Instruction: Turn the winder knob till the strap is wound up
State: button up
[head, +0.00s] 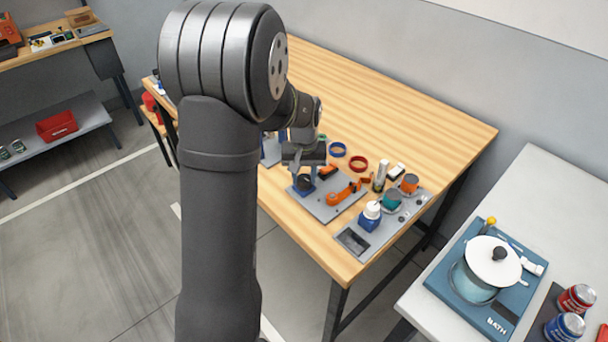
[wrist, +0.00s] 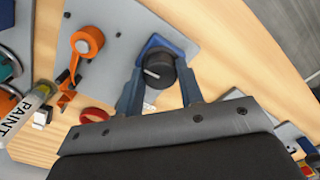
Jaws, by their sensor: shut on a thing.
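The winder knob (wrist: 165,77) is black and round with a white mark on its top, and sits in a blue housing (wrist: 155,44) on a grey plate (wrist: 122,20). In the head view the knob (head: 304,184) is partly under my gripper (head: 304,170). In the wrist view my gripper (wrist: 161,72) has one finger on each side of the knob and is shut on it. The orange strap (wrist: 89,40) shows as a roll on the same plate, with a loose tail; it also shows in the head view (head: 340,196), right of the knob.
The table's far part (head: 400,105) is clear.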

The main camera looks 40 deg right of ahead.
aim_at(304, 178)
jog(key=m, duration=0.7)
dwell(0.5)
jog(key=o, duration=1)
notch_tip(304, 178, up, 18)
jog(key=shift+f, duration=0.25)
